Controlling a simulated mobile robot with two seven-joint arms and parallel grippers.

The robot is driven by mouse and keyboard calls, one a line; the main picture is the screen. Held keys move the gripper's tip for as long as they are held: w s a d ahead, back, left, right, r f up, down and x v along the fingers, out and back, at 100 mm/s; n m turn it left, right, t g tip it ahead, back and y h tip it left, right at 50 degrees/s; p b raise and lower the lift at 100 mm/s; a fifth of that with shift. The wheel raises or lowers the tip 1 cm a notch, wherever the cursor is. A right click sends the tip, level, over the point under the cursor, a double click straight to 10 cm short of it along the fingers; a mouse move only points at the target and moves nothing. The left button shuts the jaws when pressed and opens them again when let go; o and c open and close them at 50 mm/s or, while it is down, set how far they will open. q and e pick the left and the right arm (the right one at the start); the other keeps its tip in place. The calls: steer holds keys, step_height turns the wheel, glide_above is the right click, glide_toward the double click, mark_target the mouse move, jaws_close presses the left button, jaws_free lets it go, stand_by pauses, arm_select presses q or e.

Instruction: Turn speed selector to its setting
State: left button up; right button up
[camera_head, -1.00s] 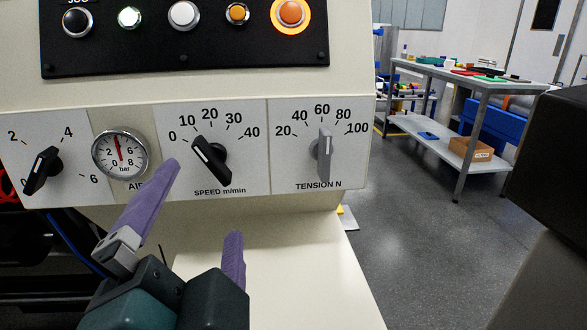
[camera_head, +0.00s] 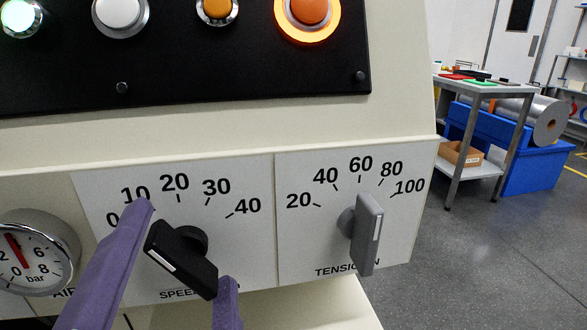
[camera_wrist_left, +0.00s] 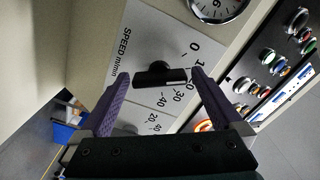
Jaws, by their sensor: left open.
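The speed selector (camera_head: 182,262) is a black bar knob with a white line, on a white plate marked 0 to 40, "SPEED". Its upper-left end points toward the low end of the scale, near 0 and 10; a finger hides part of the marks there. My left gripper (camera_head: 187,246) has purple fingers spread open, one at the knob's upper left, one at its lower right. In the left wrist view the knob (camera_wrist_left: 153,75) lies between the open fingertips (camera_wrist_left: 156,85); I cannot tell whether they touch it. My right gripper is out of view.
A grey tension knob (camera_head: 367,235) sits right of the speed plate. A pressure gauge (camera_head: 32,255) is on the left. Above is a black panel (camera_head: 200,75) with lit buttons. A workbench (camera_head: 480,90) stands behind on the right, beyond open floor.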

arm_select(q)
steer(key=shift+c, duration=0.6)
steer(key=c, duration=1.1)
